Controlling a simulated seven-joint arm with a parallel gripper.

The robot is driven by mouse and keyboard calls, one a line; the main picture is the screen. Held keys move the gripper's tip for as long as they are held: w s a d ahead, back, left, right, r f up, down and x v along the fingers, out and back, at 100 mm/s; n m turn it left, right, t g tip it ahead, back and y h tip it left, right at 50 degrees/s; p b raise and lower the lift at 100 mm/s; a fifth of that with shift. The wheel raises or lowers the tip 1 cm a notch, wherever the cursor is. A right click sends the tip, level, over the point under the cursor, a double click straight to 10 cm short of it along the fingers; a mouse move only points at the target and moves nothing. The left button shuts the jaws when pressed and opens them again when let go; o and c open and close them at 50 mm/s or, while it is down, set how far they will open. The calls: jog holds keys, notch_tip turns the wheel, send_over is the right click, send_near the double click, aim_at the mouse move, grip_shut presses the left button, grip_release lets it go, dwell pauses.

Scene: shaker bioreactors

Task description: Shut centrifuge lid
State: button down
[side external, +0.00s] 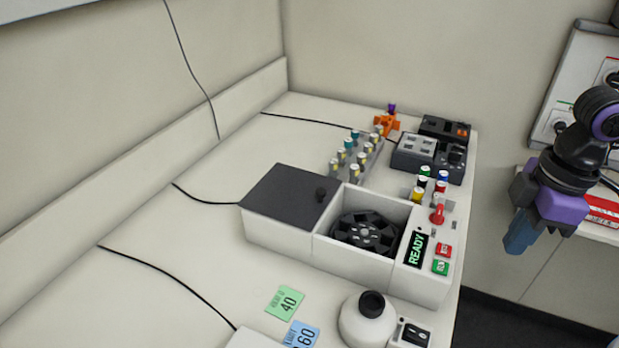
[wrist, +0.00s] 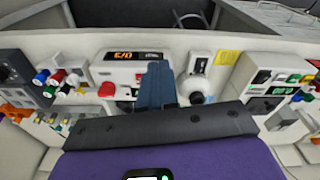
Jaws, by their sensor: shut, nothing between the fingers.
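The centrifuge (side external: 375,268) is a white box on the bench in the side view. Its dark grey flat lid (side external: 285,197) lies over the left part of the box, with a small black knob (side external: 320,194) near its right edge. The right part is uncovered, and the black rotor (side external: 366,233) shows in its well. The front panel display (side external: 416,248) reads READY. My gripper (side external: 519,236) hangs at the right, beyond the bench edge and well apart from the lid. Its blue fingers (wrist: 157,82) are together and empty in the wrist view.
Red and green buttons (side external: 442,257) sit on the panel. A tube rack (side external: 357,160), colored-cap tubes (side external: 428,184) and dark devices (side external: 428,152) stand behind. Space above the centrifuge is clear.

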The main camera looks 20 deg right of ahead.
jog(key=w+a+r+m+t, duration=0.15)
jog(key=w+a+r, duration=0.25)
jog(key=w+a, duration=1)
jog(key=r+m+t+y, duration=0.1)
jog(key=m, duration=0.2)
send_over(306, 194)
jog(key=s, duration=0.1)
jog(key=x, duration=0.9)
jog(key=shift+d+f, duration=0.15)
jog(key=shift+s+d+f, duration=0.1)
jog(key=shift+d+f, duration=0.05)
jog(key=shift+f, duration=0.15)
jog(key=shift+s+d+f, duration=0.1)
jog(key=shift+s+d, duration=0.4)
jog(key=shift+s, duration=0.2)
jog(key=shift+s+d+f, duration=0.15)
jog(key=shift+s+d, duration=0.3)
jog(key=shift+s, duration=0.3)
